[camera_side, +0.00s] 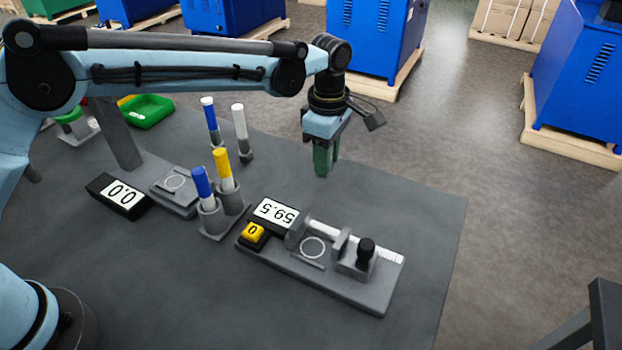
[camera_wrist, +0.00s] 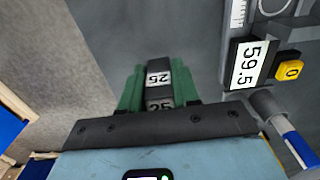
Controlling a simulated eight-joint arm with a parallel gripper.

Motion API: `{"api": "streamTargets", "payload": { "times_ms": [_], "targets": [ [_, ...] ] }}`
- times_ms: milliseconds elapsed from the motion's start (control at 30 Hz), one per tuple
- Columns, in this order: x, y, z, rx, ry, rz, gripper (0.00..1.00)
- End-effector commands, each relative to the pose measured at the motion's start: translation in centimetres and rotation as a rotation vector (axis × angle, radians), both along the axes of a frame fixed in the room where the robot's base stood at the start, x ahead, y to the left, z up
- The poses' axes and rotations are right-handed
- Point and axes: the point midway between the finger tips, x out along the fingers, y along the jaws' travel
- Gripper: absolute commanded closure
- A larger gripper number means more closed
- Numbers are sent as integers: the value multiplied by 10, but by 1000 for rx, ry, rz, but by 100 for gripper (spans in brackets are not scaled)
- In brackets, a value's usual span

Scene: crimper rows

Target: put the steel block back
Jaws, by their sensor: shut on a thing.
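The steel block (camera_wrist: 158,80), dark grey with white "25" labels, sits between the green fingers of my gripper (camera_wrist: 160,92) in the wrist view. In the side view my gripper (camera_side: 323,160) hangs above the back right part of the grey table, fingers down and shut on the block. The fingers largely hide the block there. The gauge fixture (camera_side: 335,281) with a marked circle, scale and black knob lies in front of my gripper, and its display (camera_side: 275,212) reads 59.5. A second, smaller plate (camera_side: 178,193) with a circle lies left, beside a display (camera_side: 119,194) reading 0.0.
Blue- and yellow-capped tubes stand in a holder (camera_side: 212,225) between the two fixtures. A green tray (camera_side: 146,111) is at the back left. The table's right end is bare.

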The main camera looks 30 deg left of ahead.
Motion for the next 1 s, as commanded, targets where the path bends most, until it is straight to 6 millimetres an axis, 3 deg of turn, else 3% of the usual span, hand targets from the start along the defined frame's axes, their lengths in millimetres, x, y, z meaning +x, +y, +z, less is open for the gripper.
{"api": "streamTargets", "payload": {
  "times_ms": [200, 500, 900, 933, 1000],
  "targets": [
    [10, 7, -11, 0, 0, -1, 100],
    [9, 7, -46, 0, 0, -1, 100],
    [9, 7, -50, 0, 0, -1, 100],
    [9, 7, -51, 0, 0, -1, 68],
    [9, 7, -50, 0, 0, -1, 57]
  ]
}}
